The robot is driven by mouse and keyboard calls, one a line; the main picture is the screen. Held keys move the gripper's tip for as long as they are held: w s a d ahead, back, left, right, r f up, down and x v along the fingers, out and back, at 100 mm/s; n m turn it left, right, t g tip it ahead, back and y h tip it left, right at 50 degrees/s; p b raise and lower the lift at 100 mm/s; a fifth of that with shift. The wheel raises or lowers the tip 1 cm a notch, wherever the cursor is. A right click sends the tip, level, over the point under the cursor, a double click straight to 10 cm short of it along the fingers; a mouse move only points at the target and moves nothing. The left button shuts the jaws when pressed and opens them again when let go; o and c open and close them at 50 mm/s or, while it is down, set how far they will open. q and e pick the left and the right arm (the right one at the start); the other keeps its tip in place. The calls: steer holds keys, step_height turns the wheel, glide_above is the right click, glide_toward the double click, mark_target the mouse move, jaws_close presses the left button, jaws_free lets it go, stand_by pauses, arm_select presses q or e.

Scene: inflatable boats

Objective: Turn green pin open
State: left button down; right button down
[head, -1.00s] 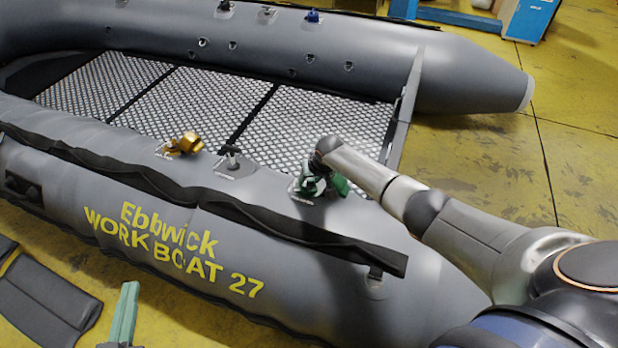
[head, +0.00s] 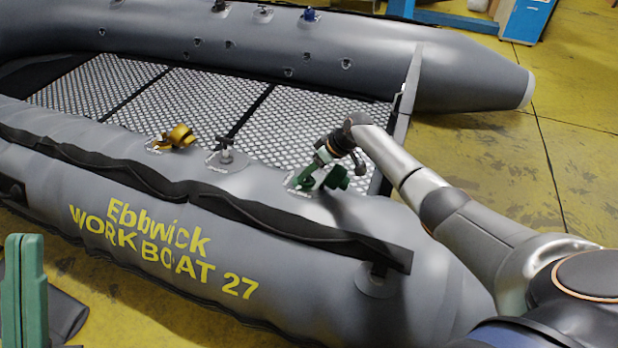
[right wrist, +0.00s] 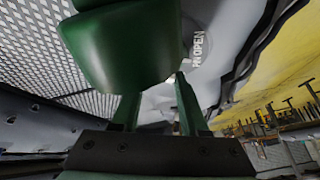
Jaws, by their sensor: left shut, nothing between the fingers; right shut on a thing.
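The green valve (head: 305,184) sits on the near grey tube of the boat, with a green cap (head: 338,178) beside it. My right gripper (head: 308,176) reaches down at a tilt and is shut on the green pin at this valve. The right wrist view shows its two green fingers (right wrist: 157,92) close together. The large green cap (right wrist: 125,45) fills the upper part of that view and hides most of the pin. A white "PIN OPEN" label (right wrist: 199,50) shows beside it. My left gripper (head: 25,290) is shut and empty at the lower left, apart from the boat.
A valve with a yellow cap (head: 178,137) and one with a black cap (head: 226,152) stand farther left on the near tube (head: 340,228). A black rub strip (head: 300,225) runs along its side. The yellow floor (head: 560,160) is open at right.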

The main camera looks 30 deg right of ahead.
steer(key=n+b, duration=0.1)
steer(key=b, duration=0.1)
steer(key=n+y+b, duration=0.1)
steer(key=b, duration=0.1)
steer(key=shift+d+f+g, duration=0.1)
steer(key=shift+f+g, duration=0.15)
steer(key=shift+g, duration=0.15)
arm_select(q)
step_height(320, 180, down, 7)
steer(key=b, duration=0.1)
steer(key=shift+w+d, duration=0.15)
steer(key=shift+d, duration=0.25)
arm_select(e)
steer(key=shift+r+n+y, duration=0.2)
steer(key=shift+n+y, duration=0.2)
steer(key=shift+n, duration=0.3)
arm_select(q)
steer(key=shift+r+n, duration=0.1)
steer(key=shift+n, duration=0.2)
arm_select(e)
steer(key=shift+c, duration=2.1)
jaws_free()
